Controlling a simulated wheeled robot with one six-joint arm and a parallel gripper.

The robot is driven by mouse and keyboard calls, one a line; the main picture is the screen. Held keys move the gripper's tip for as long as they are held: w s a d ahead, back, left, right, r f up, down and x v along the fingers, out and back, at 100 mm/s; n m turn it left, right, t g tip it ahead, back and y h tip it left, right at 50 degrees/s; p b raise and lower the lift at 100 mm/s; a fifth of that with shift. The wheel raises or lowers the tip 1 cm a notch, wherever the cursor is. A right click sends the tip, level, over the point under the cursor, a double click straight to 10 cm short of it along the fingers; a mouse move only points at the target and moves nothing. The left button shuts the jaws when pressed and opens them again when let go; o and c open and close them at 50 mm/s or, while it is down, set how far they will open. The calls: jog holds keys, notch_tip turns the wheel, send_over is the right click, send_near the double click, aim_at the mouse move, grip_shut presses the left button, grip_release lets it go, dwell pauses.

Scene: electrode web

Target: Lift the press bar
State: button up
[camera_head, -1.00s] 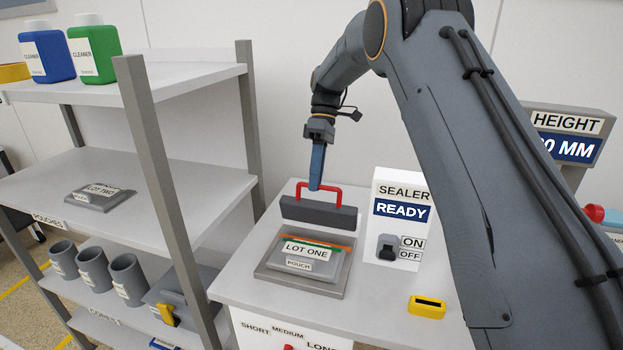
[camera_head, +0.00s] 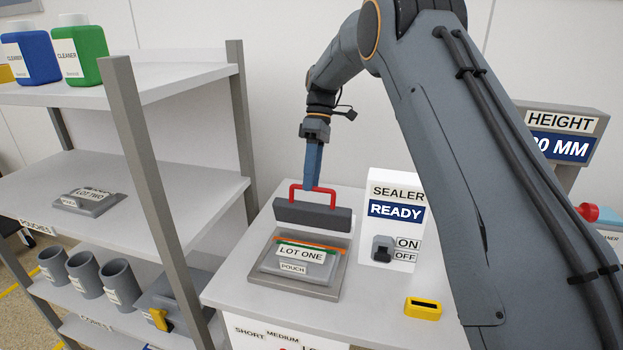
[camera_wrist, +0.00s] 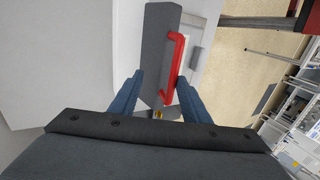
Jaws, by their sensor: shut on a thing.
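The press bar is a dark grey block (camera_head: 312,215) with a red handle (camera_head: 293,193) on top. It hangs level above the back of the sealer's grey plate (camera_head: 325,291), with a small gap below it. My gripper (camera_head: 312,184) has its blue fingers shut on the red handle from above. In the wrist view the bar (camera_wrist: 157,45) and its red handle (camera_wrist: 174,65) lie between my two fingers (camera_wrist: 158,95). A pouch labelled LOT ONE (camera_head: 300,254), with an orange strip along its back edge, lies on the plate.
The sealer panel (camera_head: 396,230) reading READY stands right of the bar, with an ON/OFF switch (camera_head: 382,248). A yellow block (camera_head: 423,308) is at the bench front. A grey shelf post (camera_head: 150,175) rises on the left. A HEIGHT display (camera_head: 560,136) reads partly "0 MM".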

jog(key=shift+w+r, duration=0.1)
jog(key=shift+w, duration=0.05)
jog(key=b+v, duration=0.2)
jog(key=v, duration=0.5)
jog(key=shift+r, duration=0.25)
jog(key=shift+d, duration=0.1)
